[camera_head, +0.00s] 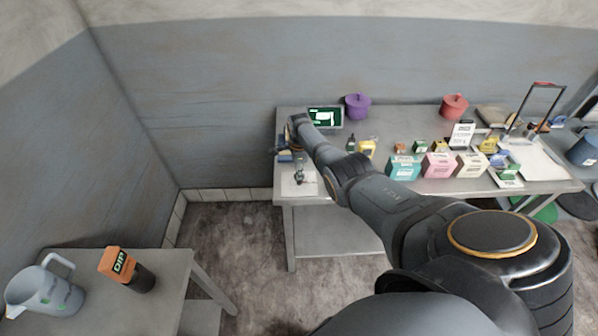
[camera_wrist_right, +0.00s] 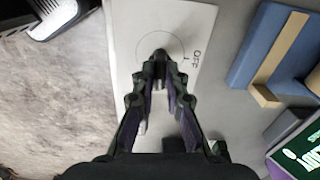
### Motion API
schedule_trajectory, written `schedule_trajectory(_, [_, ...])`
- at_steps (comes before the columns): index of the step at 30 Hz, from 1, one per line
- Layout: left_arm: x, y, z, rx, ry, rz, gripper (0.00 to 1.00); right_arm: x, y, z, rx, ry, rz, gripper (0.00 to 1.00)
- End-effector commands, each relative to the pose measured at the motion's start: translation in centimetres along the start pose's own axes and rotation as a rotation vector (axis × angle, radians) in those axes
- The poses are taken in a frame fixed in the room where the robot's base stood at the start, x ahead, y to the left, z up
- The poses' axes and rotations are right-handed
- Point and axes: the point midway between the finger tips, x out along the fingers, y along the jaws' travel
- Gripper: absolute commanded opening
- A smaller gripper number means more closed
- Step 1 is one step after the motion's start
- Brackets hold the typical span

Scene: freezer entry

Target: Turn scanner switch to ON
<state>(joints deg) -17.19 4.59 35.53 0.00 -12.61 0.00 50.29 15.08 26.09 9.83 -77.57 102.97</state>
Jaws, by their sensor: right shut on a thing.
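The scanner switch is a small dark knob (camera_wrist_right: 160,53) on a white panel (camera_wrist_right: 135,22). A thin circle is printed around it, with "OFF" lettering on the right in the right wrist view. No "ON" lettering is readable, and the fingers hide most of the knob, so I cannot tell where it points. My right gripper (camera_wrist_right: 160,68) is shut on the knob, its fingertips meeting over the circle. In the head view, my right gripper (camera_head: 299,178) points down at the white panel (camera_head: 292,188) on the steel table's left end. My left gripper does not show.
A screen (camera_head: 325,117) stands behind the panel. A blue block with a tan strip (camera_wrist_right: 278,50) is beside it. Several boxes, including a teal one (camera_head: 404,168), and a purple pot (camera_head: 357,106) share the table (camera_head: 340,220). A grey jug (camera_head: 45,290) stands at lower left.

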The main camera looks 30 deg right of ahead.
Motion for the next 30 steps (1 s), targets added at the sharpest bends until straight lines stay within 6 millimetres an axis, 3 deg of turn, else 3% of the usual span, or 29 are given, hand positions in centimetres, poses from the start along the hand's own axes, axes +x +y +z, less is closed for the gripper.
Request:
schedule_trajectory(23, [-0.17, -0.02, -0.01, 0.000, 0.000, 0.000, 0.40, -0.12, -0.14, -0.05, 0.099, 0.001, -0.004, 0.00])
schedule_trajectory(24, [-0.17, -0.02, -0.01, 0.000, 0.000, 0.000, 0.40, -0.12, -0.14, -0.05, 0.099, 0.000, -0.004, 0.15])
schedule_trajectory(28, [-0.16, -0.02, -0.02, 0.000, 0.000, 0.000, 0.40, -0.09, -0.11, -0.05, 0.098, 0.000, -0.003, 0.32])
schedule_trajectory(30, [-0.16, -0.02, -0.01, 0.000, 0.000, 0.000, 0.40, -0.07, -0.08, -0.04, 0.098, 0.000, -0.002, 0.35])
